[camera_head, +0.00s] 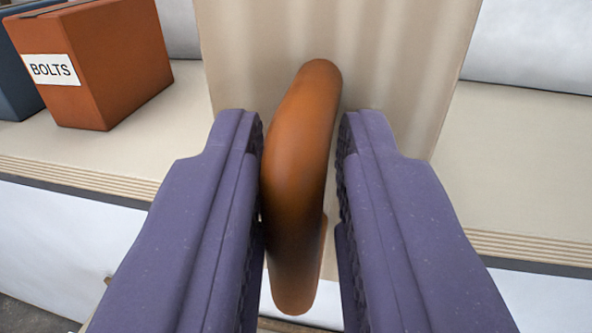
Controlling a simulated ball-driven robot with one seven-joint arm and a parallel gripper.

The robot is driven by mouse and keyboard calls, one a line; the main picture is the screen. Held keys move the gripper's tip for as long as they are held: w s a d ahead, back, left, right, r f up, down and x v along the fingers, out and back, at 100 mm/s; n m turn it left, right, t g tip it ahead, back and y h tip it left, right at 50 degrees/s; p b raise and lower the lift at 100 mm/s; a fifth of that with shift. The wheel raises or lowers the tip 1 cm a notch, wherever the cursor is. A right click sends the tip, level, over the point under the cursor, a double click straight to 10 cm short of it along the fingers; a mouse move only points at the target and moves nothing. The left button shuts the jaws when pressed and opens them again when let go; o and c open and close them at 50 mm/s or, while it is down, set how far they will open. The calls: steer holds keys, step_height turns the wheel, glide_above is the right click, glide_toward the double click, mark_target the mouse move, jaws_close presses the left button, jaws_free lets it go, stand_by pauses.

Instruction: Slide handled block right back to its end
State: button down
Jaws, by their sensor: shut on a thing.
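The handled block (400,60) is a large cream, faintly striped block that fills the upper middle of the view. Its handle (297,185) is a rounded orange-brown loop that stands out toward me, its top end meeting the block's face. My gripper (303,125) has its two purple fingers on either side of the handle and is shut on it. The left finger lies against the handle; a gap shows beside the right finger near the tips. The block's top and far side are out of view.
A plywood shelf with layered edges (520,250) runs across, both left and right of the block. An orange box labelled BOLTS (110,75) stands on its left part, with a dark blue box (15,95) beside it. The shelf right of the block is clear.

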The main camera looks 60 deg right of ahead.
steer(key=s+d+b, duration=0.2)
steer(key=s+d, duration=0.1)
steer(key=s, duration=0.5)
steer(key=s+d+b, duration=0.3)
steer(key=s, duration=0.5)
steer(key=shift+s+d, duration=0.25)
steer(key=shift+d, duration=0.1)
steer(key=c, duration=1.4)
jaws_free()
steer(key=shift+o, duration=0.9)
steer(key=shift+s, duration=0.2)
steer(key=v, duration=0.7)
steer(key=shift+s+a+p, duration=0.2)
steer(key=shift+a+p, duration=0.1)
